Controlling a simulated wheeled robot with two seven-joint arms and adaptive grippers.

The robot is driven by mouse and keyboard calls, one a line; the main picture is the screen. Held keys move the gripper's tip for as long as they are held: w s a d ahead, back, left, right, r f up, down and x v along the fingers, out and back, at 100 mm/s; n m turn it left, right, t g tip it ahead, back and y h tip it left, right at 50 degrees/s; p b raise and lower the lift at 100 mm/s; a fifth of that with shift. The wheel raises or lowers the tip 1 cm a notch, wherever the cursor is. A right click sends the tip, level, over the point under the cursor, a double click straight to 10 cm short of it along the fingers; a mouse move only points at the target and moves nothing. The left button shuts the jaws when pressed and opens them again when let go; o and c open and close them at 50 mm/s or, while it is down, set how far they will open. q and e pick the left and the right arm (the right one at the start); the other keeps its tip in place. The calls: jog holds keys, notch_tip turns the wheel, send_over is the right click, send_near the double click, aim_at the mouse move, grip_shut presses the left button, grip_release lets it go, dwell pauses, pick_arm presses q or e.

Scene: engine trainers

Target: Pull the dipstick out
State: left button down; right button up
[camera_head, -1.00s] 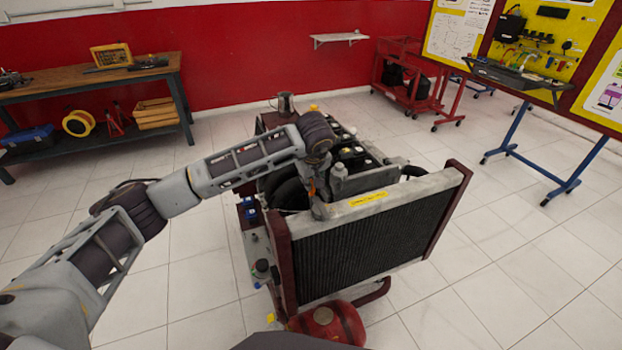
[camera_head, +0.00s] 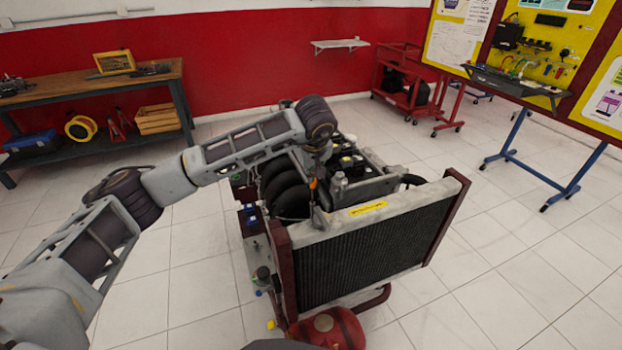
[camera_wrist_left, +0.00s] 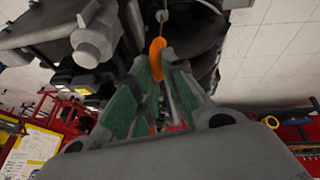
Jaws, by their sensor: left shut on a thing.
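The dipstick's orange ring handle (camera_head: 312,183) shows below my left wrist, above the engine (camera_head: 285,187). In the left wrist view the orange handle (camera_wrist_left: 157,58) is between the tips of my left gripper (camera_wrist_left: 155,68), whose fingers have green pads. My left gripper (camera_head: 316,172) is shut on the handle; its fingers are small and partly hidden in the head view. A thin part runs from the handle toward the engine; I cannot tell how much of the dipstick is still inside. My right gripper is not in view.
The radiator (camera_head: 375,245) stands at the engine's front, close to the gripper. A red tank (camera_head: 328,328) is low on the stand. A workbench (camera_head: 90,88) is back left, a red cart (camera_head: 408,85) back right. A training board stands at right. The tiled floor around is open.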

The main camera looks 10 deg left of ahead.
pick_arm(q)
notch_tip(320, 180, up, 3)
jog(key=shift+f, duration=0.2)
jog(key=c, duration=1.5)
grip_release()
jog(key=shift+w+d+f, duration=0.1)
jog(key=shift+d, duration=0.05)
jog(key=v, duration=1.2)
jog(key=shift+f, duration=0.1)
